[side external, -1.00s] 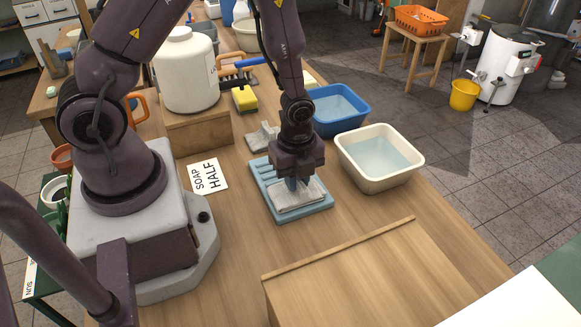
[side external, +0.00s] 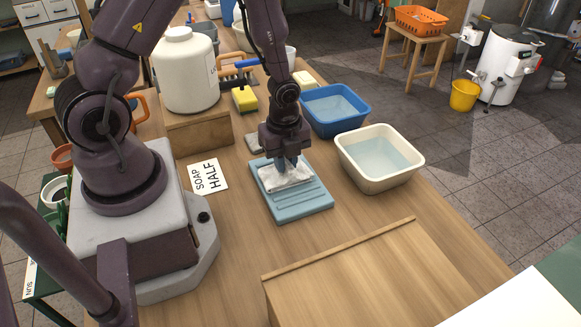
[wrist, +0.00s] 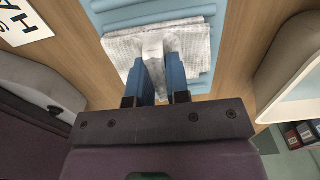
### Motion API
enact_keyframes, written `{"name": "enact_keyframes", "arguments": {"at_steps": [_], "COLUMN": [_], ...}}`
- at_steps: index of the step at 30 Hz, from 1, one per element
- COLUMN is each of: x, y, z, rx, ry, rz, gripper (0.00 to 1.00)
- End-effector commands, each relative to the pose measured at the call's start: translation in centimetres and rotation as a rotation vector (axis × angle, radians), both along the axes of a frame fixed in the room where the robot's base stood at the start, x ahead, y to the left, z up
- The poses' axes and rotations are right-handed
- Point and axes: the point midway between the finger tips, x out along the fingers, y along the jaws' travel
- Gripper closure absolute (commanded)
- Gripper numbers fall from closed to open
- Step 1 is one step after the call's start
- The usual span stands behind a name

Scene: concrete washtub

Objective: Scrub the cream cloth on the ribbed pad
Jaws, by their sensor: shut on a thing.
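The cream cloth (side external: 284,178) lies bunched on the far part of the blue ribbed pad (side external: 301,205). My gripper (side external: 287,164) points down and is shut on the cloth, pressing or holding it at the pad's surface. In the wrist view, the two blue fingers of my gripper (wrist: 163,80) pinch a raised fold of the cloth (wrist: 195,45). The ribbed pad (wrist: 150,12) shows behind it. The near half of the pad is bare, with its ribs visible.
A cream basin (side external: 350,160) and a blue basin (side external: 313,108), both with water, stand right of the pad. A "SOAP HALF" card (side external: 207,177) lies left. A grey cloth (side external: 253,143) lies just beyond the pad. A wooden box (side external: 350,275) stands in front.

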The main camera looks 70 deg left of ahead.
Motion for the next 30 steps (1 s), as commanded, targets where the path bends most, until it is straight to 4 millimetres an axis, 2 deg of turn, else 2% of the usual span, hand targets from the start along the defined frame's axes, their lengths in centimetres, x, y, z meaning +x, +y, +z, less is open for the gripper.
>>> {"name": "enact_keyframes", "arguments": {"at_steps": [18,30], "x": [-0.1,0.0], "y": [6.3,1.8], "z": [0.0,0.0], "rx": [0.0,0.0], "ry": [0.001,0.001], "rz": [0.003,-0.005], "gripper": [1.0,1.0]}}
